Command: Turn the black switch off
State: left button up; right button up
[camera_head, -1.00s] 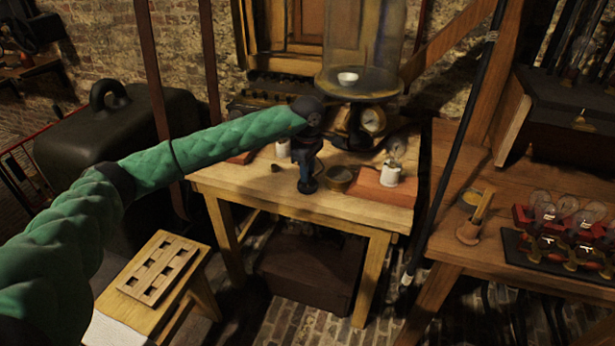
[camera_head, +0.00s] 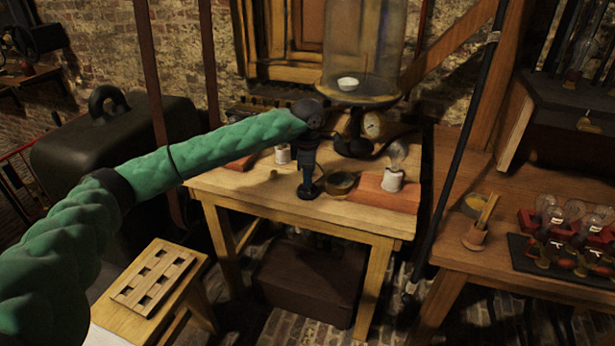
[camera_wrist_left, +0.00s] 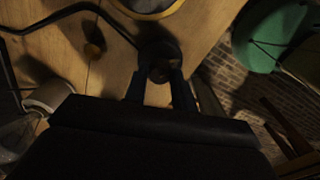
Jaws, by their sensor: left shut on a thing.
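The black switch (camera_head: 309,191) is a small round dark thing on the wooden table (camera_head: 270,196), near its front edge. My left gripper (camera_head: 307,182) points down onto it from above. In the left wrist view the two fingers (camera_wrist_left: 157,88) reach the switch (camera_wrist_left: 160,50) and are shut on it. The fingers and shadow hide part of the switch, so its lever position cannot be told. My right gripper is in neither view.
A bulb on a white base (camera_head: 393,180) stands on a red board to the right. A brass-coloured round dish (camera_head: 340,184) sits close beside the switch. A glass jar on a black stand (camera_head: 358,90) rises behind.

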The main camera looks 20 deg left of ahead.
pick_arm(q)
jog(key=o, duration=1)
